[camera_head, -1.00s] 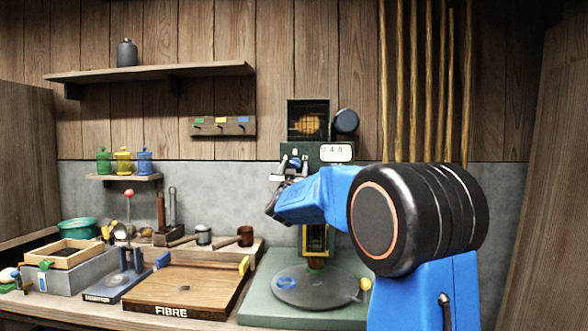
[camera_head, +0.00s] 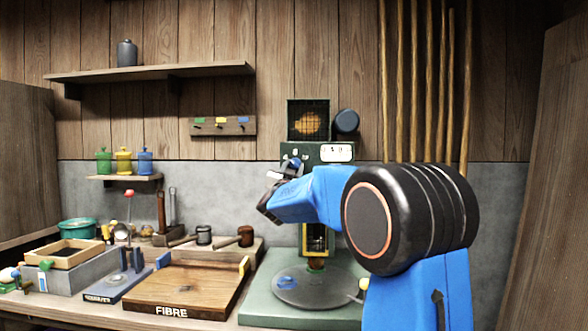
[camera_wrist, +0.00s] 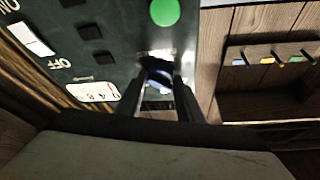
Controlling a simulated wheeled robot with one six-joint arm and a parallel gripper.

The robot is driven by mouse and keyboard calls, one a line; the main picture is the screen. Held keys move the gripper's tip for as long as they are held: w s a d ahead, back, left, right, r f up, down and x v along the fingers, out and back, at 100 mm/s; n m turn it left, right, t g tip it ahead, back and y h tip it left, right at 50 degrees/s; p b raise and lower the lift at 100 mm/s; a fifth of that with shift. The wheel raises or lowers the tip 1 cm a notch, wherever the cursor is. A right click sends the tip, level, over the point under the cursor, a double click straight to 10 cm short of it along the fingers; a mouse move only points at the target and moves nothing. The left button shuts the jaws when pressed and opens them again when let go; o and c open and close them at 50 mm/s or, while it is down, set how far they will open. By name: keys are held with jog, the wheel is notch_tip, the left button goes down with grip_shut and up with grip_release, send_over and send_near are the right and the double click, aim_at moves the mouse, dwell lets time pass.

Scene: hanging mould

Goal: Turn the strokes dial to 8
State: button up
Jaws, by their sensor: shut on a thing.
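The strokes dial, a small dark blue knob (camera_wrist: 159,76), sits on the front of the dark green machine (camera_head: 313,151). In the wrist view it lies between my two fingers, partly hidden by them. The dial's exact setting cannot be read.
A green button (camera_wrist: 165,12) and a white switch (camera_wrist: 31,39) marked ON and OFF are close to my fingers. A round grey plate (camera_head: 315,288) lies below the machine's head. A rack with coloured tags (camera_head: 222,126) hangs on the wall to the left.

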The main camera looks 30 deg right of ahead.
jog(key=m+g, duration=0.1)
jog(key=m, duration=0.2)
jog(key=m+g+h, duration=0.1)
jog(key=m+g, duration=0.1)
jog(key=m, duration=0.2)
jog(key=shift+w+a+m+h, duration=0.15)
jog(key=shift+a+m+h, duration=0.05)
jog(key=shift+m+h, duration=0.1)
jog(key=shift+r+m+g, duration=0.2)
jog(key=shift+m+g, duration=0.9)
jog(key=shift+m, duration=1.2)
jog(key=o, duration=1.1)
jog(key=shift+c, duration=0.2)
jog(key=shift+a, duration=0.15)
jog(key=v, duration=1.7)
jog(key=shift+a+r, duration=0.15)
jog(key=shift+a, duration=0.05)
